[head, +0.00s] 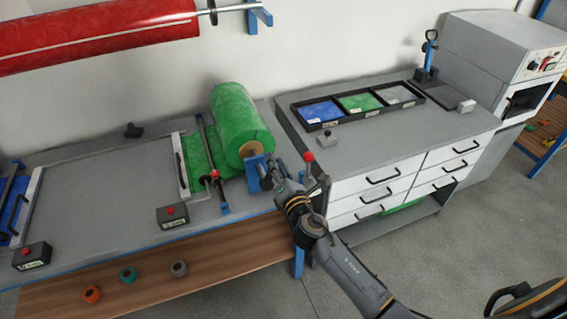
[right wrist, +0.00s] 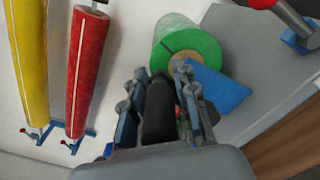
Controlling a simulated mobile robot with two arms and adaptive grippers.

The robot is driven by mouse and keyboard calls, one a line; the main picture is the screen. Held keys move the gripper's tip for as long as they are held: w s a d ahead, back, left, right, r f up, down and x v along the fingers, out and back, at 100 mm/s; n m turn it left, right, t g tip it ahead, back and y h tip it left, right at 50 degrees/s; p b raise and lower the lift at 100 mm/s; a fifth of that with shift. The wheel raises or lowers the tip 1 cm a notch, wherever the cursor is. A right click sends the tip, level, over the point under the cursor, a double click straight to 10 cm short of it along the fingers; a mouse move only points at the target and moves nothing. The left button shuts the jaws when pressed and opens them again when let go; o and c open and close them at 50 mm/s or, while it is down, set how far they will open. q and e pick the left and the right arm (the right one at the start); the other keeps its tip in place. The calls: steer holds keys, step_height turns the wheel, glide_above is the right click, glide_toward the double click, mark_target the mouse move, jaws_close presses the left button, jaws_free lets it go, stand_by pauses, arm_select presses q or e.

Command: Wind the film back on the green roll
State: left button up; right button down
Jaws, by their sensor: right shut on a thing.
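The green roll (head: 235,115) sits at the right end of the long grey bench. A strip of green film (head: 195,152) comes off its left side, under a thin rod, to a pale bar with a black handle (head: 180,166). My right gripper (head: 268,177) is at the near end of the roll by a blue bracket (head: 252,164). In the right wrist view the gripper (right wrist: 158,84) is shut around a dark upright grip (right wrist: 159,115), with the green roll (right wrist: 187,48) just beyond. The fingertips are partly hidden in the head view. My left gripper is out of view.
A lever with a red knob (head: 308,157) stands close right of the gripper. A red roll (head: 90,35) hangs on the wall. Small button boxes (head: 172,216) sit on the bench's front. A drawer cabinet (head: 385,140) stands at the right.

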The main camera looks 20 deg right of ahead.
steer(key=a+n, duration=0.2)
steer(key=a, duration=0.1)
steer(key=shift+s+r+n+y+p, duration=0.1)
steer(key=shift+r+n+y+p, duration=0.2)
steer(key=shift+n+p, duration=0.1)
steer(key=shift+a+f, duration=0.1)
steer(key=shift+f, duration=0.1)
steer(key=c, duration=1.1)
jaws_free()
steer(key=shift+a, duration=0.25)
steer(key=shift+d+f, duration=0.1)
steer(key=shift+d, duration=0.1)
steer(key=shift+s, duration=0.1)
steer(key=s, duration=1.1)
steer(key=shift+s+d, duration=0.3)
steer(key=shift+s, duration=0.1)
